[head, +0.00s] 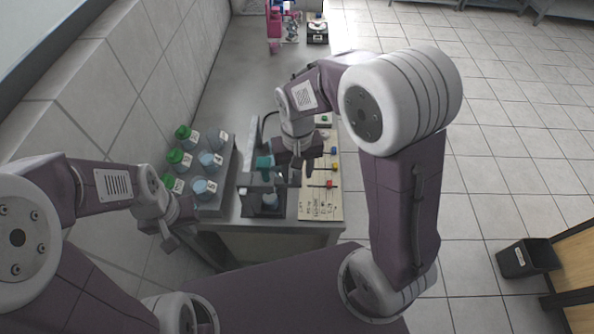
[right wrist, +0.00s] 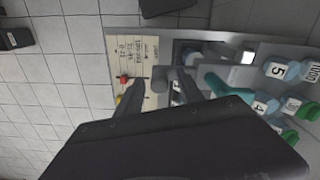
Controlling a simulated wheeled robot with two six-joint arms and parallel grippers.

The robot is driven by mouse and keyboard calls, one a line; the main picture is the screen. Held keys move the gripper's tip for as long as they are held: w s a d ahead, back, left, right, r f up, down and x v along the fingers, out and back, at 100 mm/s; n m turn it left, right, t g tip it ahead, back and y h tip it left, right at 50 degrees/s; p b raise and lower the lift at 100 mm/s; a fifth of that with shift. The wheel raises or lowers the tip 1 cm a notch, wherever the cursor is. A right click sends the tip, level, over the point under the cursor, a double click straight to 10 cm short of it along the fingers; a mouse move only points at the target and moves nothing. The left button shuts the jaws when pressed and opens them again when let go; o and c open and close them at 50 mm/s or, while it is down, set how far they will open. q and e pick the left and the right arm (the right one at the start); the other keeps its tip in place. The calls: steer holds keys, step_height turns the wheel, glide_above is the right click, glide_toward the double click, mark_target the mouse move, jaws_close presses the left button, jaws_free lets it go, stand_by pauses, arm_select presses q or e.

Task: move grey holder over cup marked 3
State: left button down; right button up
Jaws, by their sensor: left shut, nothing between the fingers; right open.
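Several blue-liquid cups (head: 205,188) with white number labels stand on a grey rack (head: 231,150) at the left of the bench, alongside green-lidded cups (head: 175,156). In the right wrist view I can read 5 on one cup (right wrist: 278,70) and 4 on another (right wrist: 262,105); I cannot make out a 3 for certain. A dark grey stand (head: 246,202) with a small blue cup sits right of the rack, below a teal piece (head: 264,162). I cannot tell which grey part is the holder. My right gripper (head: 297,174) is open just right of the teal piece. My left gripper (head: 172,240) is shut and empty before the rack.
A pale board (head: 320,207) with coloured knobs and writing lies at the bench's right edge. A tiled wall borders the bench on the left. Pink items (head: 275,25) and a black device (head: 317,32) stand far back. A dark bin (head: 527,258) is on the floor at right.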

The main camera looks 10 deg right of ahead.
steer(key=shift+s, duration=0.1)
steer(key=shift+c, duration=0.4)
jaws_close()
stand_by(1.0)
